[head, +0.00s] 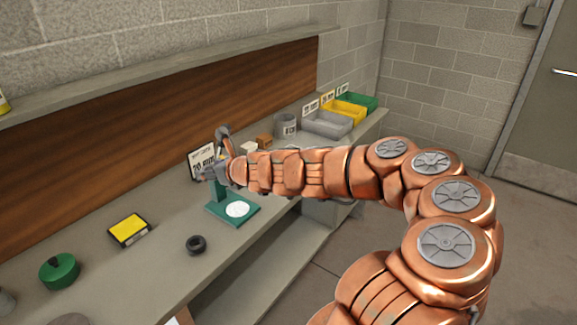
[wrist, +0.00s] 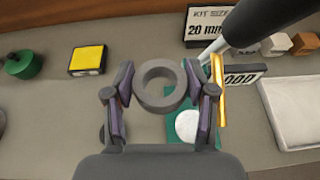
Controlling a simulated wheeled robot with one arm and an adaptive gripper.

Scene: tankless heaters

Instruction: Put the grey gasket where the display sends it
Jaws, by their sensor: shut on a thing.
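The grey gasket (wrist: 160,104), a thick ring, is between the fingers of my gripper (wrist: 160,92), which is shut on it. In the head view my gripper (head: 212,172) is above the bench near a green gauge stand (head: 216,210); the gasket cannot be made out there. The stand has a white disc (head: 237,209) on its base, also seen below the gripper in the wrist view (wrist: 188,125). A small display (wrist: 243,76) shows digits ending in "000"; its first part is hidden. Behind it a card (wrist: 208,24) reads "KIT SIZE 20 mm".
Labelled grey (head: 328,124), yellow (head: 346,113) and green (head: 358,102) bins stand at the bench's far end. A labelled grey pot (head: 287,126) is nearer. A dark ring (head: 196,245), yellow box (head: 129,230) and green round part (head: 59,271) lie on the bench.

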